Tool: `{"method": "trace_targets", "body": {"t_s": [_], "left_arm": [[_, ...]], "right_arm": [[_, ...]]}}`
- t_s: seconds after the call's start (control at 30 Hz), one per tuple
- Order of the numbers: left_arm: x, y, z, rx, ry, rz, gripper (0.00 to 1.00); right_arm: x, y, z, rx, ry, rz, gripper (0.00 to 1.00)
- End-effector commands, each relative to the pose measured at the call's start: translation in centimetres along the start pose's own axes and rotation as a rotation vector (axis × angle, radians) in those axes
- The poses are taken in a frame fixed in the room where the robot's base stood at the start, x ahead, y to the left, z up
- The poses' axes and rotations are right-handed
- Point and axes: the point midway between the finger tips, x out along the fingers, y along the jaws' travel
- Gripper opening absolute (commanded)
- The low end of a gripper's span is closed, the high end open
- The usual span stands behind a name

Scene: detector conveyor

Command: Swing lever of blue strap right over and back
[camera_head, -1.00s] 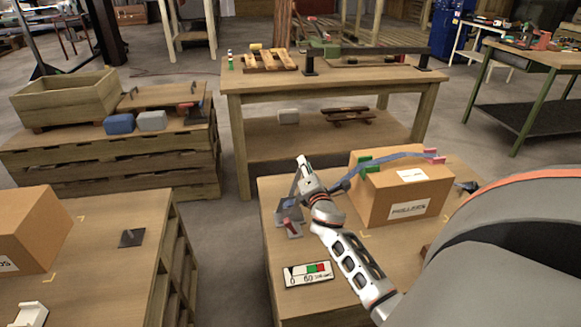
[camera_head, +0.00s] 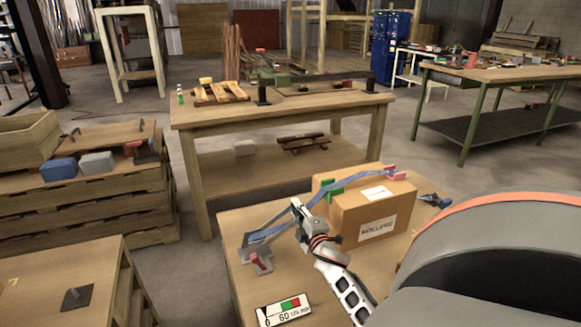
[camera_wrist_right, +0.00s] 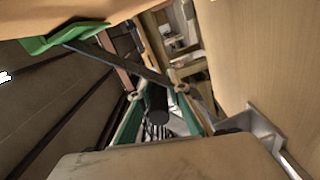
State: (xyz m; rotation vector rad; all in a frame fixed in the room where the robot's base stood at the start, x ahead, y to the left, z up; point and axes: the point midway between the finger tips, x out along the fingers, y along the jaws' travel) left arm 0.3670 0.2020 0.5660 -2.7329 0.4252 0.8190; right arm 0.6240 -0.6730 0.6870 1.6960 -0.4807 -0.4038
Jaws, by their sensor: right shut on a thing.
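The blue strap (camera_head: 350,182) runs over a cardboard box (camera_head: 345,217), across a green corner piece (camera_head: 329,189) and a pink one (camera_head: 395,173). Its near end slopes down to a metal bracket with a red part (camera_head: 261,262), left of the box. My right gripper (camera_head: 298,208) is beside the box's left side, above the table and against the strap's lower run. It is shut on a dark bar, seemingly the strap's lever (camera_wrist_right: 157,103), between its fingers in the wrist view. The lever is mostly hidden in the head view. My left gripper is not in view.
A gauge card (camera_head: 284,309) marked 60 lies at the table's (camera_head: 235,222) front. A second workbench (camera_head: 290,106) stands behind. My large arm link covers the lower right.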

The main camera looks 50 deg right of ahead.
Motion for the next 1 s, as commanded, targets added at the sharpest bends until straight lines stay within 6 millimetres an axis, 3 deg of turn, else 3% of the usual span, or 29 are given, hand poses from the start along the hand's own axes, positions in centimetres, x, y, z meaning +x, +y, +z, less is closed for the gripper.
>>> {"method": "trace_targets", "body": {"t_s": [0.03,0.6,0.63,0.67,1.0], "left_arm": [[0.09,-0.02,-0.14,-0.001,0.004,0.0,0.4],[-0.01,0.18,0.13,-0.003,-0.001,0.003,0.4],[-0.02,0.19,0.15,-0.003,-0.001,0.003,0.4],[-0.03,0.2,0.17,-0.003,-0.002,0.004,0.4],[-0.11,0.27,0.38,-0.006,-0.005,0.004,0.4]], "right_arm": [[-0.18,-0.82,-0.33,0.017,0.008,-0.008,0.0],[-0.14,-0.94,-0.27,0.046,0.01,-0.005,0.0],[-0.14,-0.94,-0.27,0.046,0.01,-0.005,0.24],[-0.13,-0.92,-0.25,0.045,0.01,-0.005,0.32],[-0.13,-0.64,0.08,0.039,0.005,-0.002,0.32]]}}
